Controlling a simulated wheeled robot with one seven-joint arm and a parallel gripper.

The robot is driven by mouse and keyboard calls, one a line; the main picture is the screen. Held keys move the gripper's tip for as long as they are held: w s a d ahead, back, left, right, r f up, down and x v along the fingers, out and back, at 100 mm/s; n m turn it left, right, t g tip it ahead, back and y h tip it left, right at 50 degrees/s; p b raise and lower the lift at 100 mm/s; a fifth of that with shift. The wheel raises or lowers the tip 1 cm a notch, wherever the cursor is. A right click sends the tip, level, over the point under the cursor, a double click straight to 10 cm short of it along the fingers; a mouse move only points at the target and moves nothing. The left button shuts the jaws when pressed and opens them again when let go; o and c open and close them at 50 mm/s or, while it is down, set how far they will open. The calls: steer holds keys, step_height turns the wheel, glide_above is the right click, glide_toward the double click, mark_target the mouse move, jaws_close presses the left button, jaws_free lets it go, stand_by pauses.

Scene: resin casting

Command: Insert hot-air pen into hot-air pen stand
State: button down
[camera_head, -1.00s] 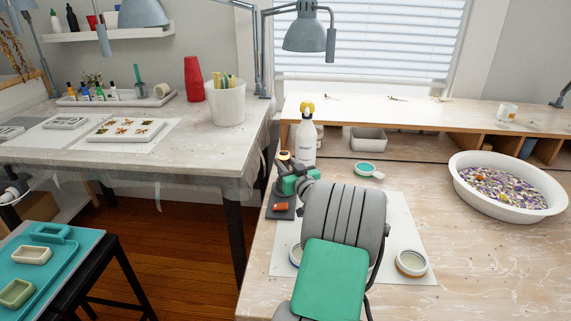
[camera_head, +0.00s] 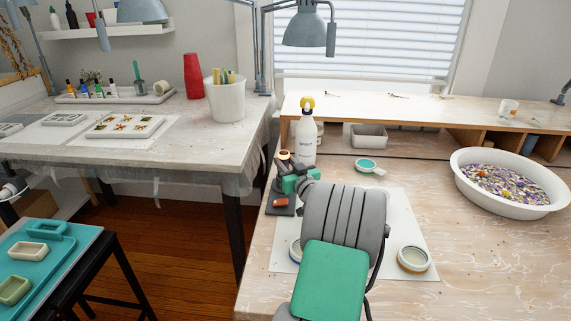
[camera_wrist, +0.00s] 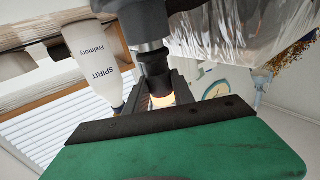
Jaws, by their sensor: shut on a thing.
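The hot-air pen (camera_wrist: 152,62) shows in the wrist view as a dark cylinder with a metal band and a pale, bright end between my fingers. My gripper (camera_wrist: 158,90) is shut on it. In the head view my gripper (camera_head: 290,168) is at the left part of the right bench, beyond my green and grey arm. What looks like the hot-air pen stand (camera_head: 280,211) has a dark flat base with an orange-red part on it, just below my gripper. My arm and gripper hide much of the stand and pen. I cannot tell whether the pen is inside the stand.
A white spirit bottle (camera_head: 306,140) with a yellow top stands close behind my gripper; it also shows in the wrist view (camera_wrist: 92,55). A teal-rimmed round item (camera_head: 366,165), a lidded round jar (camera_head: 414,259) and a white basin (camera_head: 508,202) stand to the right.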

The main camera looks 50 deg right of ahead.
steer(key=c, duration=1)
jaws_free()
steer(key=shift+f, duration=0.2)
